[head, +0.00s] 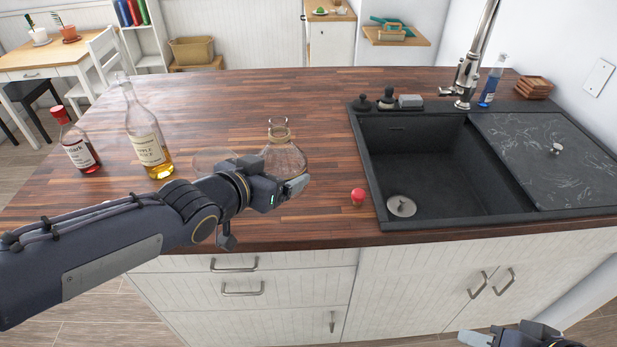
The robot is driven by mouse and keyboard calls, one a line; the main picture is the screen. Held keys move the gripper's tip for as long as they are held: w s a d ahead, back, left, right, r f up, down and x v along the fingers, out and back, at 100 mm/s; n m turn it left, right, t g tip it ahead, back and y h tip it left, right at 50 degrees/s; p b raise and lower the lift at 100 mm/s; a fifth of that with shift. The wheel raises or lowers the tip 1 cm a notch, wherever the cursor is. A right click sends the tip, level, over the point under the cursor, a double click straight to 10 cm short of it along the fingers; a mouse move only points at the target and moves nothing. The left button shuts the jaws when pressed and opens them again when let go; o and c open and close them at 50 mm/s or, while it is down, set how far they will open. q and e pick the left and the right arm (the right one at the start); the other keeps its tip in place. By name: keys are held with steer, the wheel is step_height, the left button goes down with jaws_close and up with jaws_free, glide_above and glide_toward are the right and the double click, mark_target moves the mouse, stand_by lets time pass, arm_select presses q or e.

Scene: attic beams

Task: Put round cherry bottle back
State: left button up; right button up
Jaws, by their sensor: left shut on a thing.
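A round clear glass bottle (284,156) with a narrow open neck stands upright on the wooden counter, just left of the sink. My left gripper (296,186) is at the near lower side of this bottle and is shut on it; the fingers and the bottle's lower part hide each other. A small red round stopper-like thing (358,196) lies on the counter to the right of the gripper. A bottle with a red cap and dark red contents (77,146) stands at the far left. My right gripper (484,338) shows only partly at the bottom right edge, away from the counter.
An apple juice bottle (147,137) stands behind my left arm. A clear round glass piece (212,158) is partly hidden by the arm. The black sink (378,178), faucet (467,76) and blue bottle (491,84) are at the right. The back middle of the counter (250,95) is clear.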

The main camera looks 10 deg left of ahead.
arm_select(q)
steer(key=w+f+b, duration=0.1)
steer(key=w+f, duration=0.2)
steer(key=w, duration=0.1)
steer(key=w+f+b, duration=0.2)
steer(key=w+f, duration=0.1)
steer(key=w, duration=0.1)
steer(key=w+a+f+b, duration=0.1)
steer(key=w+f+b, duration=0.1)
steer(key=w, duration=0.2)
steer(key=shift+w+f, duration=0.3)
steer(key=shift+f, duration=0.1)
steer(key=shift+w+a+f, duration=0.1)
steer(key=shift+w+f, duration=0.1)
steer(key=shift+f, duration=0.05)
step_height(320, 180, down, 3)
steer(key=shift+w+f, duration=0.1)
steer(key=shift+f, duration=0.05)
steer(key=shift+b, duration=0.3)
